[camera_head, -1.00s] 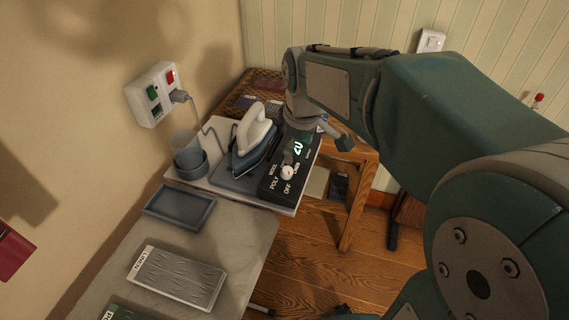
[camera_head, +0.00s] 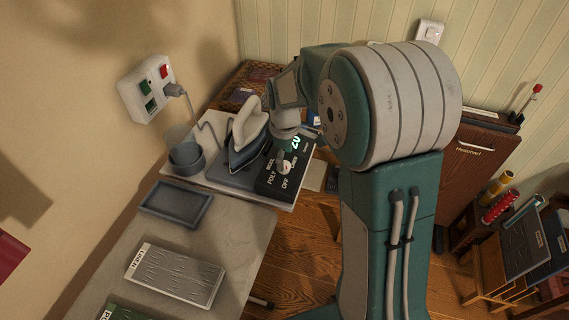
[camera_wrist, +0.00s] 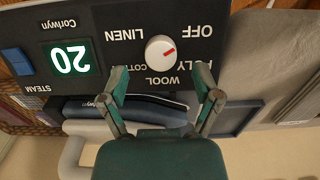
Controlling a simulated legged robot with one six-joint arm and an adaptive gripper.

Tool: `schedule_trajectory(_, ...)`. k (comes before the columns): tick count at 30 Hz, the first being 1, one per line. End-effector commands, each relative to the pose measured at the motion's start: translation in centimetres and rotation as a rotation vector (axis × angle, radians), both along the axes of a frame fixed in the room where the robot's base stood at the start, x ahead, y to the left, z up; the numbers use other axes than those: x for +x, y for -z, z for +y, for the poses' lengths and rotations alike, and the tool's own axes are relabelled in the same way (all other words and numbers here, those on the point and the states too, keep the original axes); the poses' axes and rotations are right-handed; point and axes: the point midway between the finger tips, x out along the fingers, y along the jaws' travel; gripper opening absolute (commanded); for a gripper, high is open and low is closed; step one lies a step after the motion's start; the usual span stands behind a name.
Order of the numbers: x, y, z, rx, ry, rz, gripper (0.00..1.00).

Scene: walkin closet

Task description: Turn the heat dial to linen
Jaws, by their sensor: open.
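The heat dial (camera_wrist: 161,52) is a round white knob with a red mark on a black panel (camera_wrist: 110,38); the mark points to the upper right, roughly towards OFF. The panel looks upside down in the wrist view, with LINEN at the dial's upper left, WOOL below and POLY at lower right. COTTON is partly hidden. In the head view, the dial (camera_head: 285,168) shows just below my gripper (camera_head: 283,154). In the wrist view, my gripper (camera_wrist: 162,82) is open, its fingers spread below the dial on either side, with nothing held.
The iron (camera_head: 247,135) stands on the same board, left of the panel. A green display (camera_wrist: 69,58) reads 20, beside a blue STEAM button (camera_wrist: 17,62). A cup (camera_head: 186,156), a blue tray (camera_head: 176,203) and a LINEN-labelled slab (camera_head: 176,275) are nearby.

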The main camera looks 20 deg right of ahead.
Motion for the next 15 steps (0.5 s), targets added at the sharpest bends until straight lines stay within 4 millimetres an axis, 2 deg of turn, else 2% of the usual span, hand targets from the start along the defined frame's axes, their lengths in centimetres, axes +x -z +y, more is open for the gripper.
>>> schedule_trajectory(1, -0.1, 0.9, 0.0, 0.000, 0.000, 0.005, 0.81)
schedule_trajectory(6, -0.1, 2.6, 0.0, 0.000, 0.001, 0.001, 0.81)
schedule_trajectory(15, -0.1, 3.1, 0.0, 0.000, 0.001, 0.000, 0.81)
